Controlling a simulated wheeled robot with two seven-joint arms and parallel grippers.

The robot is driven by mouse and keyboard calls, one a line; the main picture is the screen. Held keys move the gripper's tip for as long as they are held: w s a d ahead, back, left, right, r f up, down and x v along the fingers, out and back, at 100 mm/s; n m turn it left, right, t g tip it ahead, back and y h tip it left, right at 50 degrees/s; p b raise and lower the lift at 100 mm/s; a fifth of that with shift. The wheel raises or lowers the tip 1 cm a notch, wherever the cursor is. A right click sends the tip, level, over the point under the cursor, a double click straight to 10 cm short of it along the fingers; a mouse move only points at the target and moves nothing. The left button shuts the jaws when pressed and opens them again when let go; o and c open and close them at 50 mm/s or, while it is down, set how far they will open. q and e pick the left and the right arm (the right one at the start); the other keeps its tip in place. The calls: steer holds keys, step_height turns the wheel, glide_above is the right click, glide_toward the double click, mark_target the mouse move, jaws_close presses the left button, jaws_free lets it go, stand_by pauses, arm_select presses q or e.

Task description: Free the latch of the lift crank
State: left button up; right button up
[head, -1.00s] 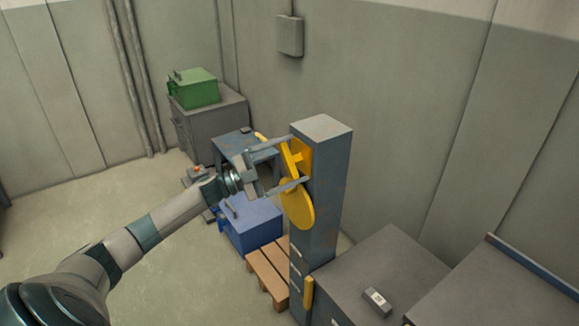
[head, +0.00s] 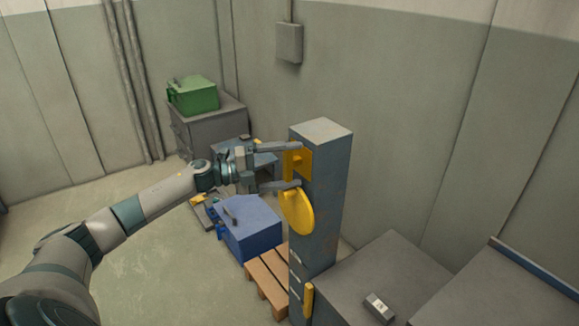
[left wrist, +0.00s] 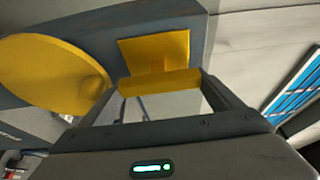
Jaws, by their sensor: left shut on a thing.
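A blue-grey lift post (head: 322,200) stands right of centre in the head view. It carries a yellow latch plate with a bar (head: 304,161) high on its side and a yellow round crank disc (head: 300,213) below. My left gripper (head: 298,165) reaches the latch from the left, one finger above the other. In the left wrist view, my left gripper (left wrist: 162,84) is shut on the ends of the yellow latch bar (left wrist: 160,82). The yellow plate (left wrist: 155,50) shows behind the bar, and the crank disc (left wrist: 50,75) is to its left. My right gripper is not in view.
A blue box (head: 250,230) and a wooden pallet (head: 266,276) are on the floor left of the post. A green box (head: 193,95) sits on a grey cabinet (head: 212,130) behind. A grey bench (head: 350,275) with a small block (head: 379,306) stands at the right.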

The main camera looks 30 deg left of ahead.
arm_select(q)
steer(key=shift+f, duration=0.1)
steer(key=o, duration=0.9)
steer(key=shift+s+a, duration=0.1)
steer(key=shift+s, duration=0.05)
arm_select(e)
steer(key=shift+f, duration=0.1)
arm_select(q)
steer(key=shift+s+a, duration=0.4)
steer(key=shift+a, duration=0.05)
steer(key=shift+b+v, duration=1.7)
steer(key=shift+v, duration=6.25)
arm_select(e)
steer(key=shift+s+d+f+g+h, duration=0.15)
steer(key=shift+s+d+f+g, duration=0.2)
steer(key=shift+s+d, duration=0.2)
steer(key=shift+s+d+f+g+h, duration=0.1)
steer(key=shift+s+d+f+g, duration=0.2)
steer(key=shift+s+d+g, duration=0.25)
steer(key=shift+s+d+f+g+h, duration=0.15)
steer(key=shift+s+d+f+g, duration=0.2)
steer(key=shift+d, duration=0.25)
